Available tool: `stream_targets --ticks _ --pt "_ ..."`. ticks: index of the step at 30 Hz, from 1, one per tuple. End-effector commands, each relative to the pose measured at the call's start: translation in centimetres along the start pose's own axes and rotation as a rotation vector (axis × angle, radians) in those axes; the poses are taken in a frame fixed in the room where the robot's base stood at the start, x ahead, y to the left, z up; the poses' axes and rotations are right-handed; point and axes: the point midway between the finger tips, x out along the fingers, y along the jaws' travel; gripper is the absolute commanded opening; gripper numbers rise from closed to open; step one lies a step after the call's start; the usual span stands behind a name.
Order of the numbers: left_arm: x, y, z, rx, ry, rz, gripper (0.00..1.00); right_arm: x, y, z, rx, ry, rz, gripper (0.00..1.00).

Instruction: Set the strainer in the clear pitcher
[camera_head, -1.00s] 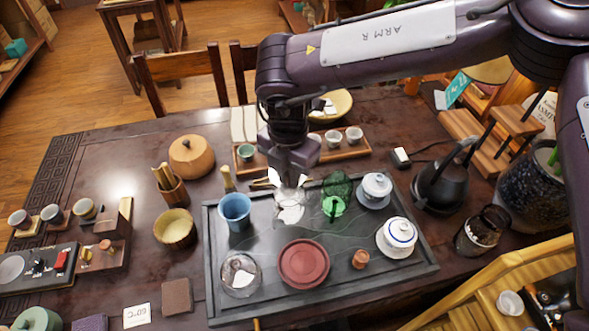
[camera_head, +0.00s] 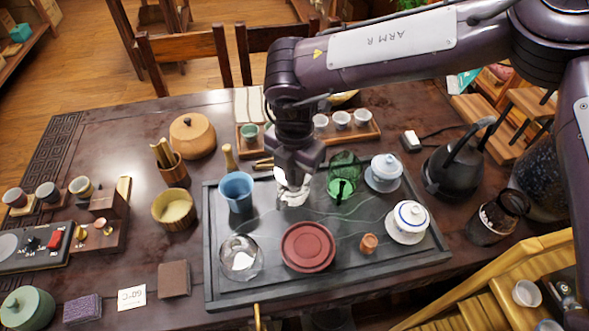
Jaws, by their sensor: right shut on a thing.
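My right gripper (camera_head: 292,186) points down over the back middle of the dark tea tray. It is shut on a small silvery-white piece, which looks like the strainer (camera_head: 293,198); the gripper hides much of it, and its exact shape is unclear. A clear glass vessel, which looks like the clear pitcher (camera_head: 241,260), stands at the tray's front left, apart from the gripper, with something pale inside. A green glass vessel (camera_head: 341,187) stands just right of the gripper. My left gripper is not in view.
A black kettle (camera_head: 452,172) stands to the right. Bare tray lies between gripper and dish.

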Motion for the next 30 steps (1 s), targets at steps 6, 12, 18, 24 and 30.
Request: stream_targets --ticks 6,12,18,24,30 --pt "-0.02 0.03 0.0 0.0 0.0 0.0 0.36 -0.03 0.01 0.02 0.0 0.0 0.0 0.0" --pt "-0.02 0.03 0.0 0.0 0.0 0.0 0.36 -0.03 0.01 0.02 0.0 0.0 0.0 0.15" --pt "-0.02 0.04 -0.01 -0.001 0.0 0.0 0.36 -0.03 0.01 0.02 0.0 0.0 0.0 0.39" --pt "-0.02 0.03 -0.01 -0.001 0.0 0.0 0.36 -0.02 0.0 0.01 0.0 0.0 0.0 0.42" --pt "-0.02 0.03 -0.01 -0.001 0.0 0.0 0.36 -0.02 0.0 0.01 0.0 0.0 0.0 0.65"
